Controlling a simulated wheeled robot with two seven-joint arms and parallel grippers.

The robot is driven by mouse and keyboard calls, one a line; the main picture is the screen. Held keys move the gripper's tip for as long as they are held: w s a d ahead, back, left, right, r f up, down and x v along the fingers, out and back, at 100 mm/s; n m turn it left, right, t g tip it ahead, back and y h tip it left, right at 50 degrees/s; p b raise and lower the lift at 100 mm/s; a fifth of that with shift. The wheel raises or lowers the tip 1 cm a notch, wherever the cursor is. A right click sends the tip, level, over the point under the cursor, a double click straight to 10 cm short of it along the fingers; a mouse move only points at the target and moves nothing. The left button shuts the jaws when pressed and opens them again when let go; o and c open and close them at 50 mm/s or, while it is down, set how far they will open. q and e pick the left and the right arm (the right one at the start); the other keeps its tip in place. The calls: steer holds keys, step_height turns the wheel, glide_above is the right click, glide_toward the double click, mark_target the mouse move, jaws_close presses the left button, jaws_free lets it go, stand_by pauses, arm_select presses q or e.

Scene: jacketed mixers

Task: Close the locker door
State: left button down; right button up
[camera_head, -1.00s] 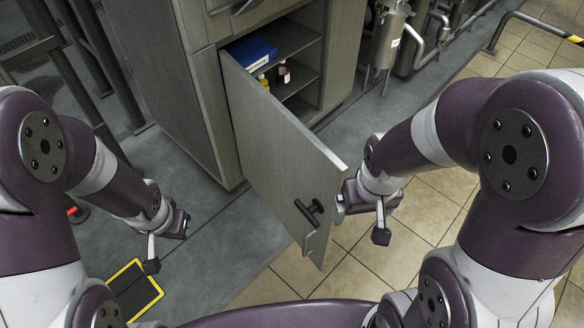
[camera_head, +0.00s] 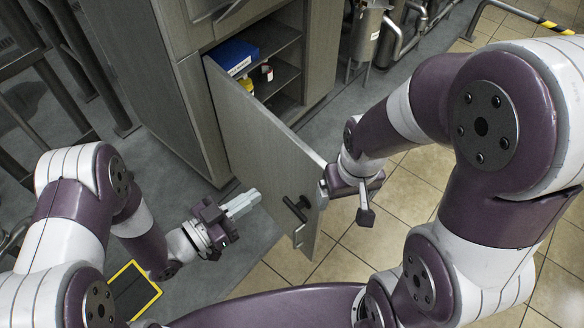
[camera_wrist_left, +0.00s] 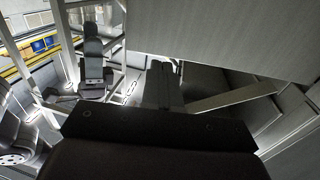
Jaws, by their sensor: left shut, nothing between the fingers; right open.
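The grey locker door (camera_head: 250,132) stands open, swung out toward me from its left side. Its dark handle (camera_head: 297,208) is near the free edge, at the lower right. My left gripper (camera_head: 255,195) is shut and empty, its pale fingers pointing at the door's outer face, left of the handle. I cannot tell if they touch it. My right gripper (camera_head: 323,188) is at the free edge of the door, its jaws open; its fingers are partly hidden. In the left wrist view a large grey panel fills the upper right, beyond the dark fingers (camera_wrist_left: 165,85).
The open locker (camera_head: 320,50) holds a blue box (camera_head: 233,57) and small bottles (camera_head: 267,72) on its shelves. Metal vessels and pipes (camera_head: 368,35) stand behind it. A yellow-edged dark panel (camera_head: 133,290) is at the lower left. Tiled floor (camera_head: 400,225) is clear at right.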

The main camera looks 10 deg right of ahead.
mark_target(303, 163)
arm_select(q)
steer(key=b+x, duration=0.2)
steer(key=x, duration=0.9)
steer(key=shift+w+d+f+b, duration=0.1)
steer(key=shift+b, duration=0.2)
steer(key=shift+w+d, duration=0.2)
steer(key=shift+d, duration=0.1)
